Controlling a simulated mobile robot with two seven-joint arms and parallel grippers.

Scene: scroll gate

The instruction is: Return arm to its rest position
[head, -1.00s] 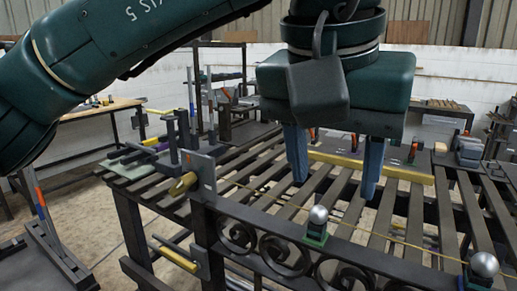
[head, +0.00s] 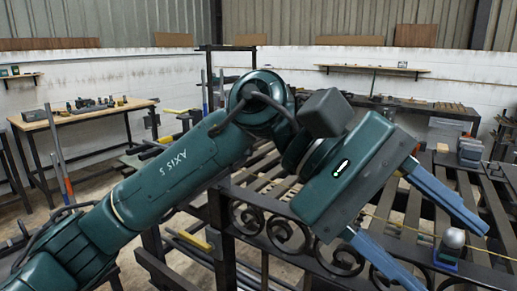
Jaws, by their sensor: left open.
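My left arm comes in from the lower left of the head view. Its green gripper (head: 432,238) is tilted in front of the scroll gate (head: 275,228), with its two blue fingers spread apart and pointing to the lower right. My right gripper does not show.
A wooden-topped table (head: 75,116) with small items stands at the back left. A wall shelf (head: 375,70) and a dark back bench (head: 455,112) line the white wall. A yellow string (head: 398,226) runs along the gate. Open floor shows at the left.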

